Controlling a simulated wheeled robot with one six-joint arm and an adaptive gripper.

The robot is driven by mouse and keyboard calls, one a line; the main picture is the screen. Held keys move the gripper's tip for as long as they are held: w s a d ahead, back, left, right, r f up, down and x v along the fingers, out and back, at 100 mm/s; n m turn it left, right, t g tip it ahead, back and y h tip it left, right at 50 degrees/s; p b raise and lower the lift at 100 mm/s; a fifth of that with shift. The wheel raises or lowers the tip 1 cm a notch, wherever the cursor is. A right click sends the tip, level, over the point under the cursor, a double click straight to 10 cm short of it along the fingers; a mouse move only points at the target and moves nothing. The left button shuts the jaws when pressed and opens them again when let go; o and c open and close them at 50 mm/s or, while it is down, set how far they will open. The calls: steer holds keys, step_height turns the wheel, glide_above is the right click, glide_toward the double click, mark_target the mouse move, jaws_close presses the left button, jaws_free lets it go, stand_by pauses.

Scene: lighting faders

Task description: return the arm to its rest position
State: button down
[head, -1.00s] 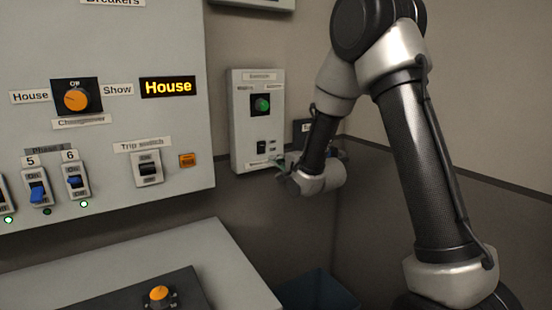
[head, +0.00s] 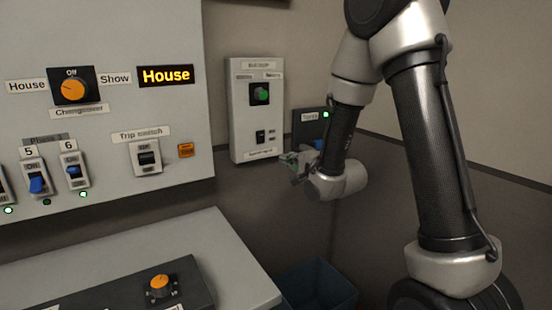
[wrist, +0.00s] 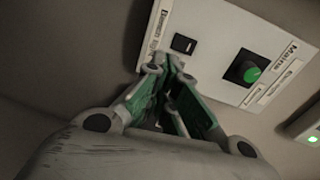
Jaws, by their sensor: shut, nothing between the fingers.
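My gripper (head: 290,160) is at the end of my bent arm, in front of the lower right part of a small wall box in the head view. In the wrist view my gripper (wrist: 170,65) shows its green-lined fingers, with the tips together and nothing between them. The wall box (head: 238,130) carries a green knob (head: 260,93) and a small black rocker switch (head: 260,136). The box face also shows in the wrist view (wrist: 215,65), beyond the fingertips. I cannot tell for certain whether the tips touch it.
A large breaker panel (head: 100,120) with an orange changeover knob (head: 72,88) and a lit House display (head: 166,76) is at left. A desk (head: 235,265) with a black control unit is below. A blue bin (head: 325,285) stands on the floor. A small dark box with a green light (head: 325,114) is behind my arm.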

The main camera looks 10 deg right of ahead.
steer(key=s+d+f+n+g+h, duration=0.2)
steer(key=s+f+n+g, duration=0.25)
steer(key=f, duration=0.65)
steer(key=s+d+f+n+g+h, duration=0.2)
steer(key=s+d+n+g, duration=0.25)
steer(key=s, duration=0.25)
steer(key=s+d+r+n+g, duration=0.1)
steer(key=s+d+r+n, duration=0.1)
steer(key=s+r, duration=0.7)
steer(key=s+d+r+n+g+h, duration=0.1)
steer(key=s+d+r+n, duration=0.2)
steer(key=s+r, duration=0.7)
steer(key=s, duration=0.5)
steer(key=shift+s+d+r+g, duration=0.2)
steer(key=shift+s+d+g, duration=0.1)
steer(key=shift+s+d, duration=0.1)
